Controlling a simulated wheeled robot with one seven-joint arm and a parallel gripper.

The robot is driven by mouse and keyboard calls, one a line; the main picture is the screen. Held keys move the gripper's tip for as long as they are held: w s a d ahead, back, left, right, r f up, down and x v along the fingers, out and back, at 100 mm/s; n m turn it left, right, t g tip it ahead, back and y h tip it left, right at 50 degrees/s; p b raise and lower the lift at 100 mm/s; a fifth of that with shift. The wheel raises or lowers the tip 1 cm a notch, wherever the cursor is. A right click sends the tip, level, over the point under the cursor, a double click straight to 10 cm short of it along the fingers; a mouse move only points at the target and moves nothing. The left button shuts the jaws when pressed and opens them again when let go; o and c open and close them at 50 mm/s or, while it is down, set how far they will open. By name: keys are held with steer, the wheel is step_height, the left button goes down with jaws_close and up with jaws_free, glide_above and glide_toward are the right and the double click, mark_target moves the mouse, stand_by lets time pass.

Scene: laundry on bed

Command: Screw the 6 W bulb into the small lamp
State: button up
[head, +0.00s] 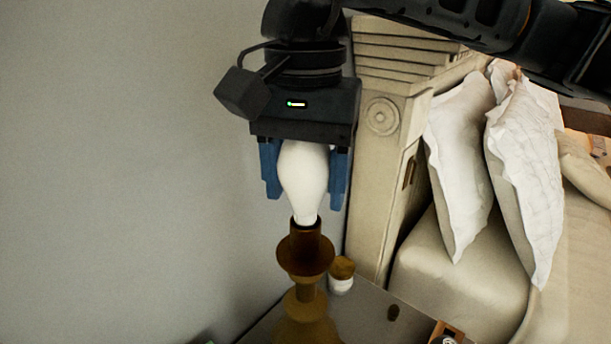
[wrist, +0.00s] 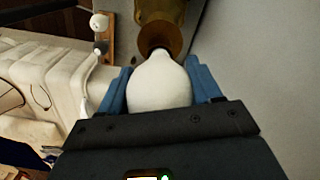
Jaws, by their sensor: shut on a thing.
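A white bulb (head: 304,181) is upright between the blue fingers of my gripper (head: 306,180), which is shut on it. The bulb's narrow end points down and meets the top of the brown lamp's socket (head: 305,230); how deep it sits inside cannot be told. The small lamp (head: 306,290) is brass-brown, with a flared collar and a wider body below. In the wrist view the bulb (wrist: 160,82) fills the space between the fingers, and its narrow end is at the lamp's collar (wrist: 158,36). No wattage marking can be read.
The lamp stands on a grey tabletop (head: 375,318). A small white jar with a brown lid (head: 341,275) is close to its right. A wooden holder (head: 446,335) with a white item lies at the front right. A bed with pillows (head: 462,165) is right; a wall (head: 130,170) is left.

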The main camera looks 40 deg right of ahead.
steer(key=c, duration=0.4)
steer(key=shift+o, duration=0.2)
steer(key=shift+f+m+b, duration=0.2)
steer(key=shift+m+b, duration=0.9)
steer(key=shift+b, duration=0.1)
steer(key=shift+r+m+b, duration=0.2)
steer(key=shift+m+b, duration=0.1)
steer(key=shift+m, duration=0.3)
steer(key=shift+f+m+b, duration=0.2)
steer(key=shift+m+b, duration=0.5)
steer(key=shift+b, duration=0.1)
steer(key=shift+m+b, duration=0.5)
steer(key=shift+m, duration=0.2)
steer(key=shift+r+m, duration=0.2)
steer(key=shift+m, duration=0.1)
